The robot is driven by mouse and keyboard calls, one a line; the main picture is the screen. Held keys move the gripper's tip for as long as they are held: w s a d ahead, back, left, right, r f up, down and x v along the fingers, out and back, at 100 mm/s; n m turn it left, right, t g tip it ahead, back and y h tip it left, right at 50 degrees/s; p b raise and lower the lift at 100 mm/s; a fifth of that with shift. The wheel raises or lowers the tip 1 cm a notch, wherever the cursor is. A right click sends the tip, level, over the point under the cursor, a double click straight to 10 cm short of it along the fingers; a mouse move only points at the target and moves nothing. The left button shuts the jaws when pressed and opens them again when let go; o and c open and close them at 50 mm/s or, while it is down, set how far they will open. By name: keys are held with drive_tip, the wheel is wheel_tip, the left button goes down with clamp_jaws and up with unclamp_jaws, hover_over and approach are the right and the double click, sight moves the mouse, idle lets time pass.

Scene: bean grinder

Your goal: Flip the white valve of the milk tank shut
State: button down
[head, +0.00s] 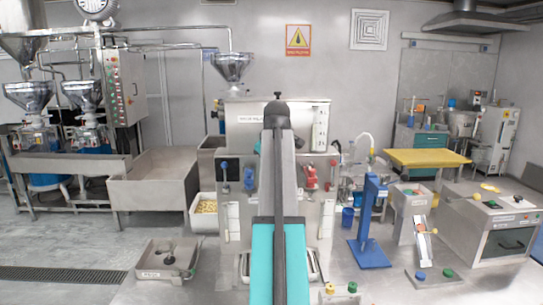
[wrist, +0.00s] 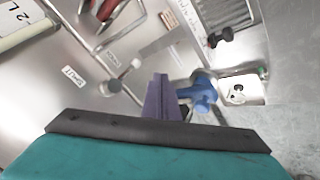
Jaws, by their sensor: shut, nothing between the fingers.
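A pale valve with a rod-like lever (wrist: 109,88) sits on the steel panel left of centre in the wrist view. Small "SHUT" labels (wrist: 73,76) are beside it. My gripper (wrist: 159,80) is shut and empty, its purple-grey fingers to the right of the valve and apart from it. A blue valve (wrist: 202,92) is just right of the fingers; I cannot tell whether they touch. In the head view my arm covers the middle of the steel tank machine (head: 245,113), and the white valve and my gripper are hidden.
Red handles (wrist: 106,10) and a sight gauge marked 2 L (wrist: 25,22) are at the upper left of the wrist view. In the head view a blue stand (head: 371,225) is right of the machine, and a steel tray (head: 165,262) lies at the front left.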

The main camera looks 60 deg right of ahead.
drive_tip(key=shift+w+d+f+p, duration=0.15)
drive_tip(key=shift+d+f+p, duration=0.2)
drive_tip(key=shift+d, duration=0.45)
drive_tip(key=shift+w+d+f+p, duration=0.1)
drive_tip(key=shift+d+f+p, duration=0.25)
drive_tip(key=shift+d, duration=0.45)
drive_tip(key=shift+w+d+f+p, duration=0.15)
drive_tip(key=shift+d+f+p, duration=0.2)
drive_tip(key=shift+d, duration=0.45)
